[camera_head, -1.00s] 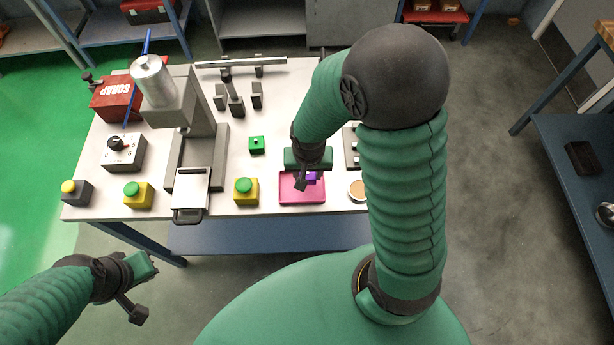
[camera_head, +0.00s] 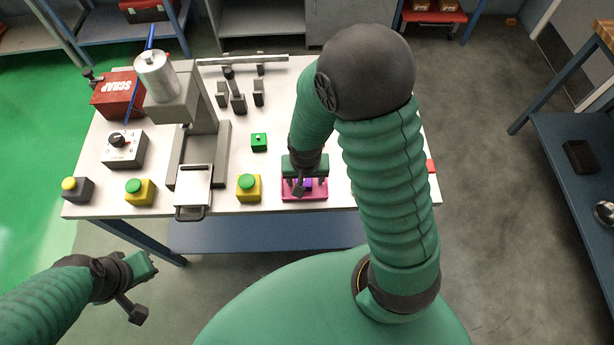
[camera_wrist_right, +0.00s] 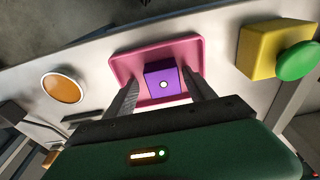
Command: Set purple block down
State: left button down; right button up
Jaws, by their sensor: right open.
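The purple block (camera_wrist_right: 162,80) sits in the pink tray (camera_wrist_right: 122,66) in the right wrist view, with a small light dot on its face. In the head view the purple block (camera_head: 308,184) is partly hidden by my right gripper, and the pink tray (camera_head: 318,195) lies near the table's front edge. My right gripper (camera_wrist_right: 160,88) is open, its two fingers on either side of the block, with a visible gap beside it. It also shows in the head view (camera_head: 301,186).
A yellow box with a green button (camera_head: 248,187) stands left of the tray. A green block (camera_head: 258,142) lies behind it. A grey press (camera_head: 200,150) stands further left. A round orange-topped item (camera_wrist_right: 64,88) lies on the tray's other side.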

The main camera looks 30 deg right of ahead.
aim_at(306, 185)
jog(key=shift+a+r, duration=0.15)
jog(key=shift+a, duration=0.1)
jog(key=r, duration=0.3)
jog(key=r+p, duration=0.1)
jog(key=shift+s+a+r, duration=0.1)
jog(key=shift+a+r, duration=0.15)
jog(key=shift+a, duration=0.1)
pick_arm(q)
jog(key=shift+s+a+r+p, duration=0.1)
jog(key=shift+a+r+p, duration=0.15)
jog(key=shift+r, duration=0.2)
jog(key=shift+a+r+p, duration=0.2)
jog(key=shift+r, duration=0.25)
pick_arm(e)
jog(key=s+a+r+n+t, duration=0.1)
jog(key=s+a+r+n, duration=0.2)
jog(key=r+n, duration=0.3)
jog(key=shift+s+a+r+y, duration=0.25)
jog(key=shift+s+r+y, duration=0.15)
jog(key=shift+s+r, duration=0.1)
pick_arm(q)
jog(key=shift+d, duration=0.25)
pick_arm(e)
jog(key=shift+w+d+f, duration=0.1)
jog(key=shift+w+d, duration=0.1)
pick_arm(q)
jog(key=shift+a, duration=0.2)
pick_arm(e)
jog(key=shift+s+a, duration=0.1)
jog(key=shift+a, duration=0.1)
